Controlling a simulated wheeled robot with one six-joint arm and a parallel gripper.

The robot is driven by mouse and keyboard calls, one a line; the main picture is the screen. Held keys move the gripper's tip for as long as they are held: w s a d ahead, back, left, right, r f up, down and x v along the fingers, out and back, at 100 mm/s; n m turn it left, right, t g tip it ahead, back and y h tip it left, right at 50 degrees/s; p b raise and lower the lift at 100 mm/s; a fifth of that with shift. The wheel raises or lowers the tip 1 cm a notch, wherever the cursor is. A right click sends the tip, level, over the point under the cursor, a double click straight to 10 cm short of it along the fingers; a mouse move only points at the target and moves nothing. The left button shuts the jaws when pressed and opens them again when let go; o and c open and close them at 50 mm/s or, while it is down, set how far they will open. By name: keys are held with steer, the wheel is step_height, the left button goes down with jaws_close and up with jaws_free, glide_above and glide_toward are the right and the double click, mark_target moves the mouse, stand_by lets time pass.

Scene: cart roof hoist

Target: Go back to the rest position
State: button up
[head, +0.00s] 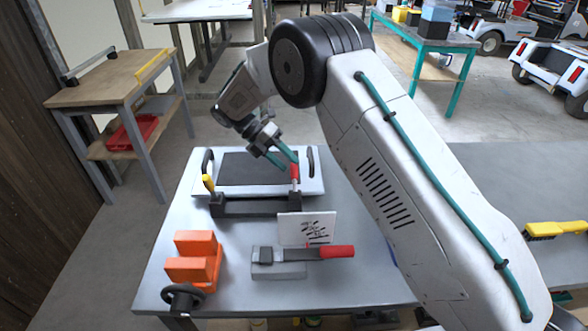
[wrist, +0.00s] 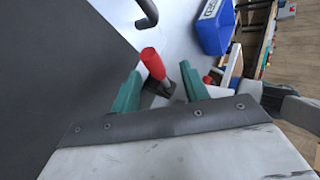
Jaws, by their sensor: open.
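My gripper (head: 282,160) is open, its two teal fingers pointing down at the right part of the bench in the head view. A red-handled tool (head: 295,173) stands upright in a dark rack (head: 255,208), close to the fingertips. In the wrist view the red handle (wrist: 153,63) shows between and beyond the open fingers (wrist: 161,82); I cannot tell whether they touch it. A yellow-handled tool (head: 208,183) stands at the rack's left end. Behind the rack lies a white panel (head: 313,187) with a dark top and black end handles.
On the grey bench (head: 225,305) are an orange vise (head: 195,262) with a black wheel, a white marked card (head: 306,229) and a red-handled tool (head: 337,252) on a grey block. A wooden side table (head: 110,80) stands left. A blue bin (wrist: 213,28) shows in the wrist view.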

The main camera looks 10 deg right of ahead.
steer(key=shift+v, duration=1.05)
steer(key=s+d+r+m+t+y, duration=0.1)
steer(key=s+d+r+m+y, duration=0.2)
steer(key=s+d+r+m, duration=0.65)
steer(key=s+d+r+m+t+y, duration=0.15)
steer(key=s+d+r+m, duration=0.45)
steer(key=r, duration=0.7)
steer(key=s+d+f+m+t+y, duration=0.1)
steer(key=s+m, duration=0.5)
steer(key=s, duration=0.6)
steer(key=s+d+f+m+t+y, duration=0.1)
steer(key=s+d+m+t+y, duration=0.1)
steer(key=s+m, duration=0.5)
steer(key=s+d+y, duration=0.1)
steer(key=s+d, duration=0.1)
steer(key=s, duration=0.4)
